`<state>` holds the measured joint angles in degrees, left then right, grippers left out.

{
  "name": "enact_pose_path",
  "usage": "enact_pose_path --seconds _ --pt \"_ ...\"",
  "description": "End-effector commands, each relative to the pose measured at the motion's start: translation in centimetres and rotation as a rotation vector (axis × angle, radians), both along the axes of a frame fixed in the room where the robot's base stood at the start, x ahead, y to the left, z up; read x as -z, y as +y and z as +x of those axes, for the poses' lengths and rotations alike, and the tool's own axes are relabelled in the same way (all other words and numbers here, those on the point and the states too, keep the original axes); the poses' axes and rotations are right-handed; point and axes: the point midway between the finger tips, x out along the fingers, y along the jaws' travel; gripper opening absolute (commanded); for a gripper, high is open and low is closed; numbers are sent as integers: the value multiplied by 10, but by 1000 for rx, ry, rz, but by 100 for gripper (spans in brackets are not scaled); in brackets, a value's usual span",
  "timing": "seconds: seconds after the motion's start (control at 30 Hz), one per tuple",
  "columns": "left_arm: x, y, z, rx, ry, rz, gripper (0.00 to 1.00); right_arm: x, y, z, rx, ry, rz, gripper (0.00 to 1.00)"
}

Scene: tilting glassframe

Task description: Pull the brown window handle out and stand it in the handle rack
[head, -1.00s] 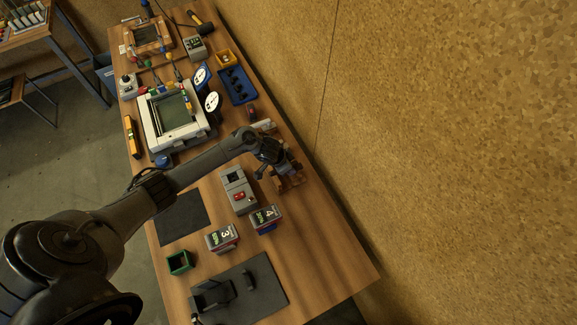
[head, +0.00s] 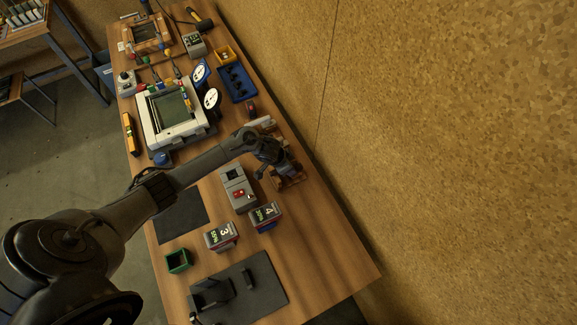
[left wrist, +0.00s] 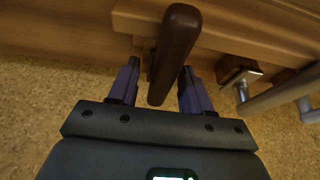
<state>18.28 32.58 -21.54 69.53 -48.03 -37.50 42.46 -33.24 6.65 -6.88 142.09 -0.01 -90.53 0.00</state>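The dark brown handle (left wrist: 174,52) shows in the left wrist view, between the two fingers of my left gripper (left wrist: 158,85). Small gaps show beside it, so the gripper looks open around it. Its upper end lies in front of a light wooden piece (left wrist: 235,22); how it is seated there is hidden. In the head view my left gripper (head: 272,160) is over a brown wooden stand (head: 291,177) near the wall-side table edge. I cannot make out the brown handle there, nor tell whether this stand is the handle rack. My right gripper is not in view.
Metal bar handles (left wrist: 285,95) sit right of the gripper in the left wrist view. The white window frame (head: 172,112) is farther back. The cork wall is close.

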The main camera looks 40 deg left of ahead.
Motion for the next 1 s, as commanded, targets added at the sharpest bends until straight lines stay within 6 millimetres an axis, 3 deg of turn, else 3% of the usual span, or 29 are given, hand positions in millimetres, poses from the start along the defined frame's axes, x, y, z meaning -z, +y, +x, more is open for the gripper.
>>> enact_pose_path --seconds 0.47,1.0 --pt "-5 1 -3 1 2 1 59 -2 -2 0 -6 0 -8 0" --pt "-83 13 -31 1 -1 2 59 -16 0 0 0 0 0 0"
